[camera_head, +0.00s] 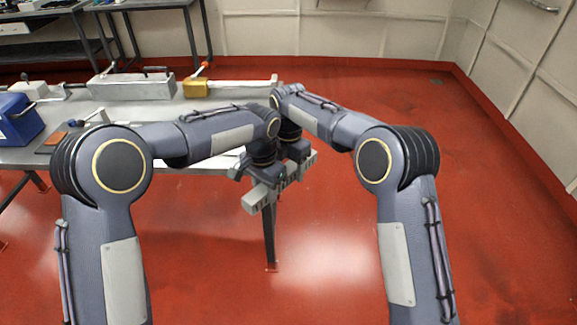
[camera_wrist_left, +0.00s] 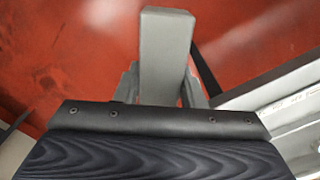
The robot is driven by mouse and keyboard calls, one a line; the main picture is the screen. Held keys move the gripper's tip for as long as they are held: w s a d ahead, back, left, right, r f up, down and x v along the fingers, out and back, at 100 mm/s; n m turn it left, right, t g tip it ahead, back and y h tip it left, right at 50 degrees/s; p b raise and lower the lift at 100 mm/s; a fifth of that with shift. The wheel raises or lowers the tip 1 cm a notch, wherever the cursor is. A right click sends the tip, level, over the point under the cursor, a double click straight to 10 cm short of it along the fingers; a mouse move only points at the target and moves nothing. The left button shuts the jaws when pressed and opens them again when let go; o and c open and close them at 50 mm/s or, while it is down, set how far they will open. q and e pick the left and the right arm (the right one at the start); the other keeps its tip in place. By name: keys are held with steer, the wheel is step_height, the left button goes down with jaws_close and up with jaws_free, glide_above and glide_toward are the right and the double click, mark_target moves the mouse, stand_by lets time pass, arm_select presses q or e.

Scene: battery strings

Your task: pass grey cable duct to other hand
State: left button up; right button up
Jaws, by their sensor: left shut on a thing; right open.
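The grey cable duct (camera_head: 254,202) is a light grey bar held in the air just off the table's front right corner. Its near end points toward me. My left gripper (camera_head: 265,181) is shut on the duct near that end. In the left wrist view the duct (camera_wrist_left: 165,55) stands out between the left fingers (camera_wrist_left: 160,90). My right gripper (camera_head: 298,162) is open at the farther part of the duct, close beside the left gripper. Whether its fingers straddle or touch the duct is hard to tell, as the two hands partly hide it.
The grey table (camera_head: 200,108) lies to the left. The red floor (camera_head: 500,240) to the right is clear.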

arm_select(q)
steer(key=shift+d, duration=0.1)
arm_select(e)
steer(key=c, duration=1.1)
arm_select(q)
steer(key=o, duration=1.1)
arm_select(e)
steer(key=shift+c, duration=0.2)
arm_select(q)
steer(key=shift+o, duration=0.2)
steer(key=shift+r, duration=0.1)
step_height(320, 180, up, 12)
steer(key=s+a+r+n+t+h, duration=0.1)
steer(key=s+a+r+n, duration=0.15)
steer(key=s+a, duration=0.45)
steer(key=s+a+f+n+t+h, duration=0.1)
steer(key=s+a+n+t, duration=0.15)
steer(key=s+a, duration=0.45)
steer(key=s+a+f+n+t+h, duration=0.1)
steer(key=s+a+n, duration=0.3)
steer(key=s, duration=0.5)
steer(key=s+f+n+t, duration=0.1)
steer(key=s+f, duration=0.3)
steer(key=s, duration=0.2)
steer(key=shift+s+f+n+h, duration=0.15)
steer(key=shift+f+n+h, duration=0.15)
steer(key=shift+h, duration=0.1)
